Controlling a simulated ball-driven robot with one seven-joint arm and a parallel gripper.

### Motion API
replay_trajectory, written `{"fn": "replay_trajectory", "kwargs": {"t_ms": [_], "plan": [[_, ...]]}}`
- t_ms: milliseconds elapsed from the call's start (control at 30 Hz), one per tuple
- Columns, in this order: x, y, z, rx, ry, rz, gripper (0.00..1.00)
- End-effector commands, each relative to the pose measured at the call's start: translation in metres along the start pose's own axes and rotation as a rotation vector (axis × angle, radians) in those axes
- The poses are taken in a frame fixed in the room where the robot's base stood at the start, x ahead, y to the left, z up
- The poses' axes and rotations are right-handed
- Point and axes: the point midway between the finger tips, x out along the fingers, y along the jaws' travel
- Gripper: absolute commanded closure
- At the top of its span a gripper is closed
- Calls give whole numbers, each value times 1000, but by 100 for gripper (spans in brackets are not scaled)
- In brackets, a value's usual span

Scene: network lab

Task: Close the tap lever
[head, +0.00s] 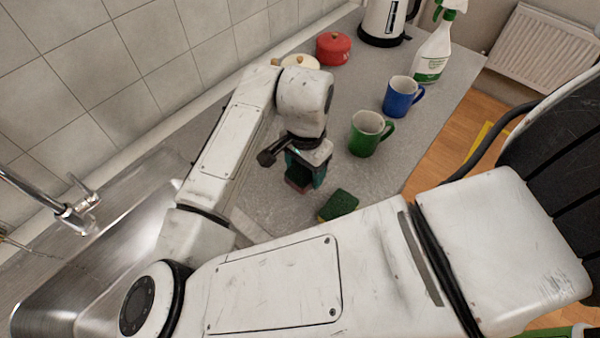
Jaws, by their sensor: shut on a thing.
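The chrome tap (38,195) stands at the left edge, by the steel sink. Its small lever (82,188) juts up from the tap body and stands apart from my gripper. My gripper (302,172) is at the far end of my white arm, pointing down over the grey counter, well to the right of the tap. It is shut on a small dark teal and reddish thing (298,186), partly hidden by the gripper. I cannot tell what that thing is, or whether it touches the counter.
A green sponge (338,205), a green mug (367,134) and a blue mug (401,97) stand right of my gripper. A red pot (333,48), a kettle (384,20) and a spray bottle (434,52) are at the back. My arm covers part of the sink (75,290).

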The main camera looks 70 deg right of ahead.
Motion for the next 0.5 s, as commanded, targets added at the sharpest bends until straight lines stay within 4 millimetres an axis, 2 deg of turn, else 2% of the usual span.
{"fn": "replay_trajectory", "kwargs": {"t_ms": [233,400,500], "plan": [[19,-14,2,-2,-2,3,60],[39,-13,2,-2,0,1,60],[43,-13,2,0,0,1,60]]}}
